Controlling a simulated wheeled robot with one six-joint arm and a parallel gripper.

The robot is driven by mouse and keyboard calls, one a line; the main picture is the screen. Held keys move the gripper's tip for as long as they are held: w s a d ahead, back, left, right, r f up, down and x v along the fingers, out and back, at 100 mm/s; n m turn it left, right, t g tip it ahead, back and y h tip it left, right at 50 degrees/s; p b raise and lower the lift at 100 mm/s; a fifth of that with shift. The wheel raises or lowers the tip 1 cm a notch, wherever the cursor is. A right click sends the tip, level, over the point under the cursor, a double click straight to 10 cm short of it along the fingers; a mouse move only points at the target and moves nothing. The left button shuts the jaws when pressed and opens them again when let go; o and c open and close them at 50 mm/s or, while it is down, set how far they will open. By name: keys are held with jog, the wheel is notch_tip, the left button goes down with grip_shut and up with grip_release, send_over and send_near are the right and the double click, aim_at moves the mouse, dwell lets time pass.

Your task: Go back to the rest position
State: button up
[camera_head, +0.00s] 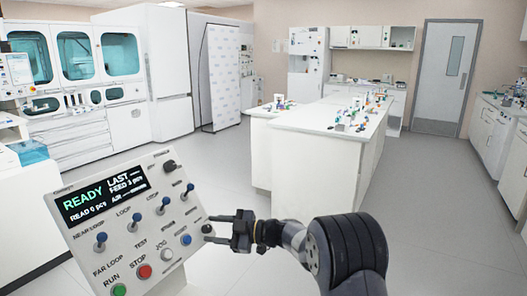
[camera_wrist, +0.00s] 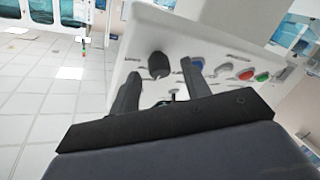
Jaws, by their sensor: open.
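My gripper (camera_head: 238,231) is open at the right edge of the tilted white control panel (camera_head: 137,238). In the head view its fingers are close to a dark knob at the panel's edge. In the wrist view my gripper (camera_wrist: 158,85) shows its two dark fingers spread, with a black knob (camera_wrist: 158,65) showing between them. I cannot tell whether the fingers touch the knob. The panel's display (camera_head: 103,195) reads READY. Several blue-tipped levers, a green button (camera_head: 119,289) and a red button (camera_head: 144,271) are on the panel.
A white island bench (camera_head: 310,150) with small coloured items stands in the middle of the room. Glass-fronted cabinets (camera_head: 75,60) line the left wall. A grey door (camera_head: 443,75) is at the back right. The grey floor between panel and bench is clear.

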jog(key=shift+x, duration=0.8)
jog(key=m+t, duration=0.2)
jog(key=m, duration=0.1)
jog(key=shift+s+d+f+b, duration=0.1)
jog(key=shift+s+d+b, duration=0.05)
jog(key=shift+b, duration=0.2)
jog(key=m+t, duration=0.1)
jog(key=m, duration=0.2)
jog(key=m+t, duration=0.2)
jog(key=shift+s+m, duration=0.1)
jog(key=shift+m, duration=0.3)
jog(key=m+t+h, duration=0.1)
jog(key=m, duration=0.1)
jog(key=m+t+h+p, duration=0.1)
jog(key=m, duration=0.2)
jog(key=m+t+h+p, duration=0.1)
jog(key=m, duration=0.1)
jog(key=shift+s+r+t, duration=0.1)
jog(key=shift+r+t, duration=0.15)
jog(key=shift+t, duration=0.05)
jog(key=shift+s+d+f+m, duration=0.15)
jog(key=shift+f+m, duration=0.05)
jog(key=shift+m, duration=0.3)
jog(key=v, duration=1)
jog(key=shift+b, duration=0.35)
jog(key=shift+s+r, duration=0.1)
jog(key=shift+r, duration=0.05)
